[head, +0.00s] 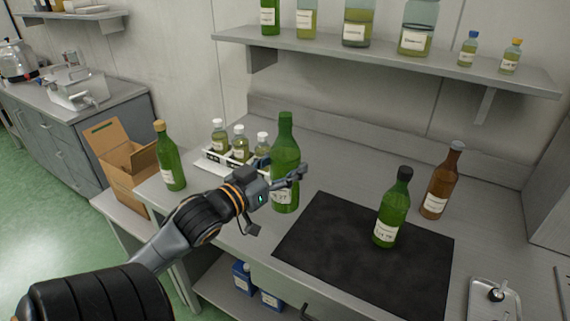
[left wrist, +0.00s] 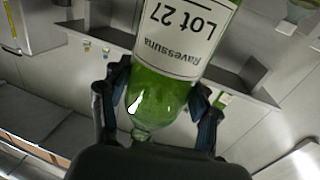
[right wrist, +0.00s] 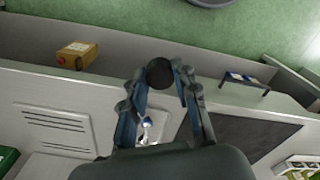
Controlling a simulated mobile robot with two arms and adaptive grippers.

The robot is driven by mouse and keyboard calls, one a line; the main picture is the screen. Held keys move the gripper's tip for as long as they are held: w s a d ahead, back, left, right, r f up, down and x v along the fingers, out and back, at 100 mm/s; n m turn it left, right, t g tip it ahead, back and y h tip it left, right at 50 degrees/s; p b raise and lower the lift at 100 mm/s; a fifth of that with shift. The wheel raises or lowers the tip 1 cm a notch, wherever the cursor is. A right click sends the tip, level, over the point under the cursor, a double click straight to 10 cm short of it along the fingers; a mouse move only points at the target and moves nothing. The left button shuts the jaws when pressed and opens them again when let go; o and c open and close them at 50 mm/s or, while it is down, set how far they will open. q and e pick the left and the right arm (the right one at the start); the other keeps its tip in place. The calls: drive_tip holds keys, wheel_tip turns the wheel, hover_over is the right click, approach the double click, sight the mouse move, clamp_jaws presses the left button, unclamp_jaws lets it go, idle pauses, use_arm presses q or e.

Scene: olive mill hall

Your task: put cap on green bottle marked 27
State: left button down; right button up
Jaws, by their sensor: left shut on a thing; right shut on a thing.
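The green bottle marked Lot 27 (head: 285,150) is upright at the bench's middle left, its green mouth showing no cap. My left gripper (head: 290,175) is shut on it; I cannot tell whether its base touches the bench. In the left wrist view the bottle (left wrist: 168,85) fills the space between the fingers, its Lot 27 label upside down. In the right wrist view my right gripper (right wrist: 160,90) is shut on a dark round cap (right wrist: 160,71) at its fingertips. The right gripper is outside the head view.
A dark mat (head: 340,250) bears a black-topped green bottle (head: 393,210). A brown bottle (head: 440,182) stands behind it. A metal tray (head: 480,312) is at front right. Another green bottle (head: 169,160) and a rack of small bottles (head: 215,158) stand left. A shelf (head: 380,58) overhangs the back.

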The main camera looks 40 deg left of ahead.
use_arm(q)
drive_tip(key=shift+r, duration=0.1)
idle(0.4)
